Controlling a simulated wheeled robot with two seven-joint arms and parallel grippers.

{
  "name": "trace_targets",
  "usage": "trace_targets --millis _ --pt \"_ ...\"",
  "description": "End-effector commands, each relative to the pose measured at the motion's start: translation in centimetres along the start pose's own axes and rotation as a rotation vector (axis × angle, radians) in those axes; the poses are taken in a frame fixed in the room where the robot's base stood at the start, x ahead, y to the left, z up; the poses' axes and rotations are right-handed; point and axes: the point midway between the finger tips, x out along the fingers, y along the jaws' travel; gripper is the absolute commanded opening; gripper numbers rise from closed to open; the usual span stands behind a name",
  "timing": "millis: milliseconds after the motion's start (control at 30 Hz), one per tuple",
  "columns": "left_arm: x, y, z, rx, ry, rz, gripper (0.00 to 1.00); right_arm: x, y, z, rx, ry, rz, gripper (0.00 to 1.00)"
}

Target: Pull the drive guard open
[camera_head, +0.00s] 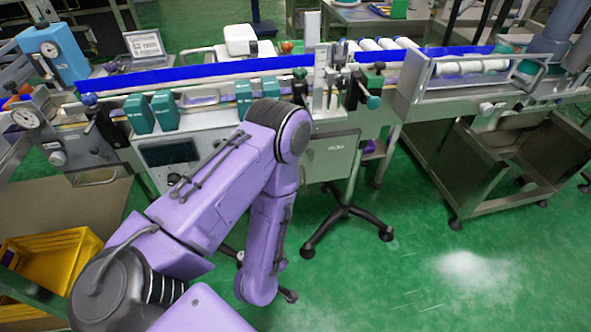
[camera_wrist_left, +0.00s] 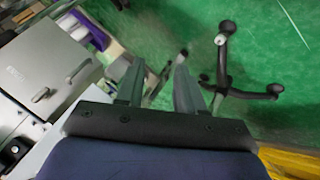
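A grey cabinet front (camera_head: 334,158) with a small dark label sits under the middle of the conveyor machine. A grey panel (camera_wrist_left: 50,45) with small latch handles (camera_wrist_left: 42,95) shows at the left of the left wrist view. A framed cover with a clear front (camera_head: 470,80) stands over rollers at the right of the machine. I cannot tell for certain which of these is the drive guard. My left gripper (camera_wrist_left: 158,80) is open and empty, its fingers apart over the floor, right of the grey panel. In the head view my purple arm hides it. My right gripper is not in view.
A stool base (camera_head: 345,212) stands on the green floor below the machine; its dark legs (camera_wrist_left: 225,80) lie beyond my fingers. A yellow crate (camera_head: 50,270) is at lower left. A metal cart (camera_head: 510,165) stands at right. The green floor (camera_head: 430,270) at lower right is clear.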

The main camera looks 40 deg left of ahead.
Motion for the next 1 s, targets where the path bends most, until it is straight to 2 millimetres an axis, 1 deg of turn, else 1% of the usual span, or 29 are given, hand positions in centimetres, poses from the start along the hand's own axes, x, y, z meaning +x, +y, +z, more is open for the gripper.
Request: trace_targets --millis 33,67,100,133,167,200,300,400,500,567,667,900,1000 --pt "4.4 1.7 1.1 -0.283 0.054 0.121 0.37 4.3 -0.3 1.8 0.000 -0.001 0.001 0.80" --pt "5.7 3.5 0.8 -0.481 0.078 0.205 0.37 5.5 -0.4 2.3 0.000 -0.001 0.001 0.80" --pt "7.1 5.7 0.2 -0.742 0.094 0.321 0.37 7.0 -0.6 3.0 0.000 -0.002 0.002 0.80" --pt "7.9 7.2 -0.3 -0.934 0.095 0.408 0.37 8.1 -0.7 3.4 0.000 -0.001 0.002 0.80" --pt "8.5 8.6 -0.9 -1.116 0.086 0.495 0.37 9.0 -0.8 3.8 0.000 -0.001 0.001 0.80" --pt "9.1 10.2 -1.7 -1.346 0.062 0.608 0.37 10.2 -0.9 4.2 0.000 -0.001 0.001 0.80" --pt "9.7 13.0 -3.8 -1.808 -0.038 0.852 0.37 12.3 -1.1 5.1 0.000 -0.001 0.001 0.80" --pt "9.5 14.6 -5.2 -2.089 -0.143 1.015 0.37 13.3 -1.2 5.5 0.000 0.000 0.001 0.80" --pt "9.3 15.3 -6.0 -2.211 -0.201 1.088 0.37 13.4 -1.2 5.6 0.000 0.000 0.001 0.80" --pt "9.5 15.7 -6.6 -2.232 -0.211 1.102 0.37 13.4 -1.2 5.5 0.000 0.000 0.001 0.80" --pt "10.5 16.4 -7.8 -2.232 -0.209 1.102 0.37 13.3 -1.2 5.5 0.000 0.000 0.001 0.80" --pt "14.0 18.6 -11.3 -2.227 -0.208 1.099 0.37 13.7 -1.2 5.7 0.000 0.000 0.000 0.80" --pt "15.0 19.2 -12.2 -2.226 -0.209 1.096 0.37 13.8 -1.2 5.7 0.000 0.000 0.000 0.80"
